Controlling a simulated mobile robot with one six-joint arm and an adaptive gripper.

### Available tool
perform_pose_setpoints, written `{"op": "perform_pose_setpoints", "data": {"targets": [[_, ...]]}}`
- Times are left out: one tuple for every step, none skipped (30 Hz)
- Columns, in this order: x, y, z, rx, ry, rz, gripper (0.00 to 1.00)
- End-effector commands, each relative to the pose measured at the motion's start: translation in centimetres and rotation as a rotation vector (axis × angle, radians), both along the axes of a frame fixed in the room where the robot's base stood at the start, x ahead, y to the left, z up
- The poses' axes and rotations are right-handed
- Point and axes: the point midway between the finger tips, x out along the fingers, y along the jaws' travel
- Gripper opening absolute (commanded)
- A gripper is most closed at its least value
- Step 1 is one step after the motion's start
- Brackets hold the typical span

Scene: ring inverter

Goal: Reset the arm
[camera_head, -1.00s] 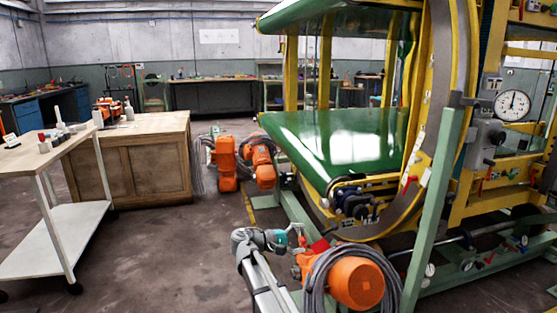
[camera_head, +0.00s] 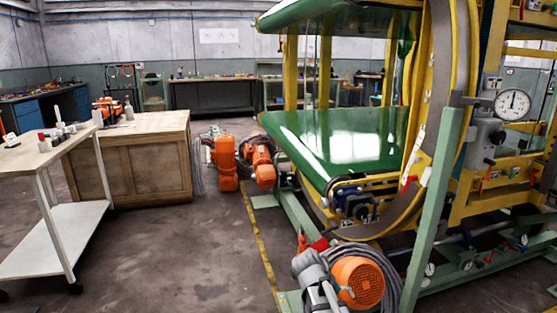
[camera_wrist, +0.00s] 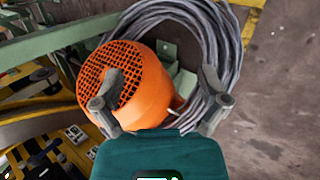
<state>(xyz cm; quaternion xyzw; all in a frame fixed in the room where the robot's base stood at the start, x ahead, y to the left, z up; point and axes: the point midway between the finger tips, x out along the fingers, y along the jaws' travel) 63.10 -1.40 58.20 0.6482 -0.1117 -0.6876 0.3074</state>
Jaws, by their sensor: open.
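My gripper (camera_wrist: 160,76) shows in the wrist view with its two grey fingers spread wide apart and nothing held between them. Its teal body fills the bottom middle of that view. An orange motor with a grille cover (camera_wrist: 128,82) lies beyond the fingers, partly behind the left one, and I cannot tell how far away it is. In the head view my grey arm is at the bottom centre, beside the same orange motor (camera_head: 358,282). My gripper's fingers cannot be made out there.
A grey cable coil (camera_wrist: 215,35) lies around the orange motor. The green and yellow ring inverter (camera_head: 340,140) stands at the right. A wooden cabinet (camera_head: 155,165) and a white-legged cart (camera_head: 50,240) stand at the left. The floor (camera_head: 170,260) between is clear.

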Motion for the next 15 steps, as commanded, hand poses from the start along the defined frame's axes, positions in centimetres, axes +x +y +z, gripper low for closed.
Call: {"op": "perform_pose_setpoints", "data": {"targets": [[-1.6, -0.4, -0.6, 0.057, -0.004, -0.027, 0.94], [-2.2, -0.4, -0.9, 0.094, -0.007, -0.041, 0.94], [-3.0, -0.4, -1.3, 0.144, -0.011, -0.065, 0.94], [-3.5, -0.4, -1.6, 0.179, -0.014, -0.08, 0.94], [-4.1, -0.4, -1.9, 0.214, -0.017, -0.095, 0.94], [-4.7, -0.3, -2.2, 0.258, -0.021, -0.116, 0.94], [-5.2, -0.2, -2.4, 0.288, -0.024, -0.13, 0.94], [-5.5, -0.1, -2.5, 0.315, -0.026, -0.142, 0.94], [-6.0, 0.1, -2.7, 0.348, -0.029, -0.157, 0.94], [-6.3, 0.1, -2.8, 0.371, -0.033, -0.168, 0.94], [-6.6, 0.2, -2.9, 0.392, -0.035, -0.18, 0.94], [-7.0, 0.3, -3.0, 0.419, -0.037, -0.191, 0.94], [-7.2, 0.5, -3.0, 0.439, -0.039, -0.2, 0.94], [-7.5, 0.5, -3.1, 0.456, -0.04, -0.209, 0.94], [-7.8, 0.6, -3.2, 0.48, -0.043, -0.221, 0.94]]}}
